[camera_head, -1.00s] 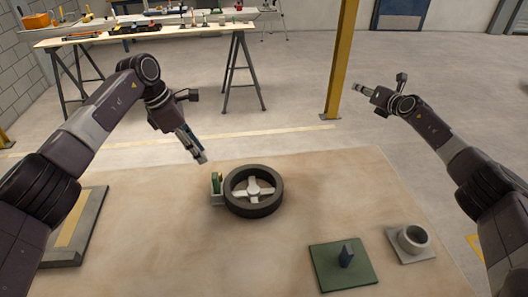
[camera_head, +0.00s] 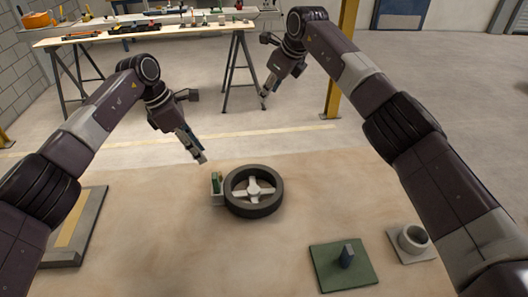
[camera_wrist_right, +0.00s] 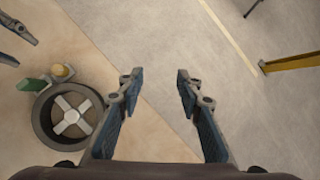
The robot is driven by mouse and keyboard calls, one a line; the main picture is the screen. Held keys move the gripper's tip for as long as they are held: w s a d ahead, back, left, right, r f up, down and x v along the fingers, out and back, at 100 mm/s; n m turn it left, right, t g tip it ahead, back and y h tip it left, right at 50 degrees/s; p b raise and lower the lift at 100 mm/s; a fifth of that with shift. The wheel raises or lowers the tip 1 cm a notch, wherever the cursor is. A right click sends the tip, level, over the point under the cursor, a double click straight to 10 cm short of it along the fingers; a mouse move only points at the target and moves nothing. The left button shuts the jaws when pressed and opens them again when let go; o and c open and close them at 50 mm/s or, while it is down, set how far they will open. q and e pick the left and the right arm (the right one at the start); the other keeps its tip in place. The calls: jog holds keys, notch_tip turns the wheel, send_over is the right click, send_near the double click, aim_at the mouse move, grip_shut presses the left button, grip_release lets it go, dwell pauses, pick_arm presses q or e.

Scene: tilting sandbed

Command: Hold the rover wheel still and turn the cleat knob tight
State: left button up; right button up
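The dark rover wheel (camera_head: 232,198) with pale spokes lies flat on the sandy bed. It also shows at lower left in the right wrist view (camera_wrist_right: 47,127). At its left edge stands a small grey block (camera_head: 217,200) with a green upright part (camera_head: 216,181). A round yellowish knob (camera_wrist_right: 63,71) shows beside a green piece in the right wrist view. My left gripper (camera_head: 202,158) hovers just behind and left of the wheel; its two fingers show apart in the right wrist view. My right gripper (camera_head: 264,98) is open and empty, high beyond the bed's far edge (camera_wrist_right: 157,87).
A green plate (camera_head: 330,277) with a dark upright block (camera_head: 347,255) and a grey ring-shaped socket (camera_head: 413,239) sit at front right. A grey tray (camera_head: 92,228) lies at left. A workbench (camera_head: 150,32) and yellow post (camera_head: 347,20) stand behind.

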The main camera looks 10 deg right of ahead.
aim_at(264, 168)
jog(key=s+a+f+g+h, duration=0.1)
jog(key=s+f+g, duration=0.1)
jog(key=s+f, duration=0.2)
jog(key=s+a+f+g, duration=0.1)
jog(key=s+f, duration=0.3)
jog(key=f, duration=0.1)
jog(key=s+a+f+n+g+h, duration=0.1)
jog(key=s+a+f+g, duration=0.1)
jog(key=s+f, duration=0.1)
jog(key=shift+s+f+g+h, duration=0.3)
jog(key=shift+s+f, duration=0.1)
jog(key=shift+f, duration=0.4)
jog(key=shift+s+f, duration=0.1)
jog(key=shift+f, duration=3.75)
jog(key=shift+d, duration=0.1)
jog(key=shift+c, duration=0.3)
grip_shut()
